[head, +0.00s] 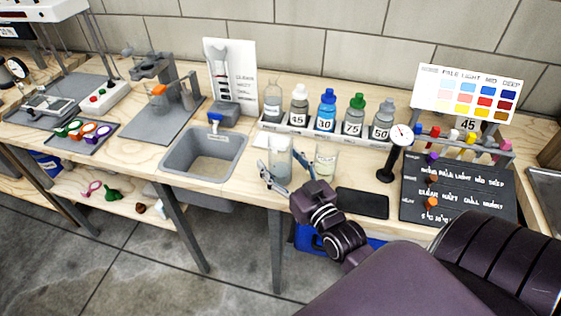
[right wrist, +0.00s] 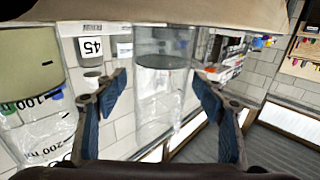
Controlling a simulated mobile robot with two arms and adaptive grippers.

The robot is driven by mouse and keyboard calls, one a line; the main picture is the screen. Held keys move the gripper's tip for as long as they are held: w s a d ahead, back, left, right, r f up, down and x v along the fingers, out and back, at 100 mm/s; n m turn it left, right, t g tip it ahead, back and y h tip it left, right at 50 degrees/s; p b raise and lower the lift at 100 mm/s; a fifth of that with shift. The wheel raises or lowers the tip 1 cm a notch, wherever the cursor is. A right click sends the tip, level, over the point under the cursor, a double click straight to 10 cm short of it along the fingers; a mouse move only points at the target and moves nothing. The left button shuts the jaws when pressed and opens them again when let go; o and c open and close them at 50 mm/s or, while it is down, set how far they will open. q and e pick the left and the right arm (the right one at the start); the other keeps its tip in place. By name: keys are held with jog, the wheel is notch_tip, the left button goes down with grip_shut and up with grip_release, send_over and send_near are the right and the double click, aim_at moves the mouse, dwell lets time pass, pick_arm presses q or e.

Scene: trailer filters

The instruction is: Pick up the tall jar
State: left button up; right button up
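The tall jar (head: 280,155) is a clear glass cylinder with greyish contents, standing upright on the wooden bench to the right of the sink. It also shows in the right wrist view (right wrist: 160,88), where the picture is upside down. My right gripper (head: 284,174) is open at the jar's near side, with one finger toward each side of it. In the right wrist view the blue finger pads (right wrist: 160,118) flank the jar with small gaps. I cannot tell how far the fingers reach around it. My left gripper is not in view.
A graduated beaker (head: 326,163) stands close to the right of the jar. Behind is a rack (head: 340,138) of labelled bottles. A grey sink (head: 167,160) lies left, a black pad (head: 362,204) and a dial gauge on a stand (head: 400,138) right.

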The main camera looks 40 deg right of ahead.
jog(key=c, duration=1.4)
jog(key=shift+r, duration=0.2)
